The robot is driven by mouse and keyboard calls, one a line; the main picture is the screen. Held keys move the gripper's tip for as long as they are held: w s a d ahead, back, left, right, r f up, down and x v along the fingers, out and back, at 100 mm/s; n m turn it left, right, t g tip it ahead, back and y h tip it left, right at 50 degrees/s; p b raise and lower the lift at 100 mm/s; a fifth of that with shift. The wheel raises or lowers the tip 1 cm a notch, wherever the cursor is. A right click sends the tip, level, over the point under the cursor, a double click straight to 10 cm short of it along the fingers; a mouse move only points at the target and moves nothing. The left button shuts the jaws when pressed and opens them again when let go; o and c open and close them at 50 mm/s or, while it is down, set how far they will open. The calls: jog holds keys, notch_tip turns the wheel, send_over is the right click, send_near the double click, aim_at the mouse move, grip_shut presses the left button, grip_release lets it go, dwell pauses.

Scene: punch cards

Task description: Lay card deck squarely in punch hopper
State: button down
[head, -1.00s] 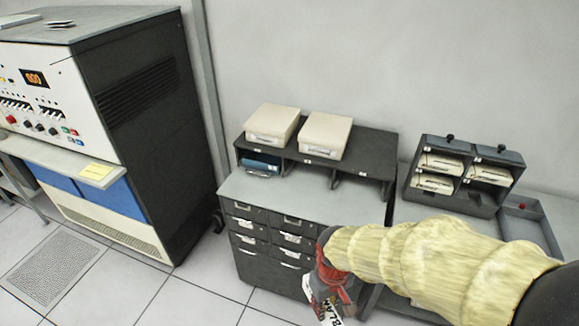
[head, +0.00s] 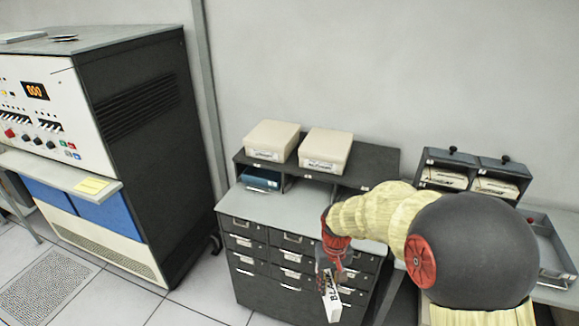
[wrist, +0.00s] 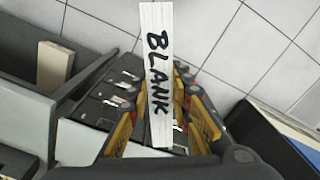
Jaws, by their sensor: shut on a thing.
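The card deck, a white block with BLANK written in black on its edge, shows in the wrist view (wrist: 157,80) and, small, in the head view (head: 331,304). My gripper (wrist: 157,125) is shut on the deck, its fingers on both sides, with the deck sticking out past them. In the head view my gripper (head: 332,272) hangs in front of the drawer cabinet with the deck low and tilted. I cannot make out a punch hopper in either view.
The drawer cabinet (head: 246,257) stands behind my gripper with two cream boxes on its shelf (head: 372,165). A dark card rack (head: 510,171) and a grey tray (head: 547,243) are at right. A console machine (head: 140,160) stands at left, with clear floor between.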

jog(key=w+d+f+m+b, duration=0.1)
jog(key=d+f+b, duration=0.4)
jog(key=f, duration=0.8)
jog(key=shift+w+d+f+m, duration=0.15)
jog(key=shift+w+d+m, duration=0.4)
jog(key=shift+d, duration=0.7)
jog(key=shift+w, duration=0.1)
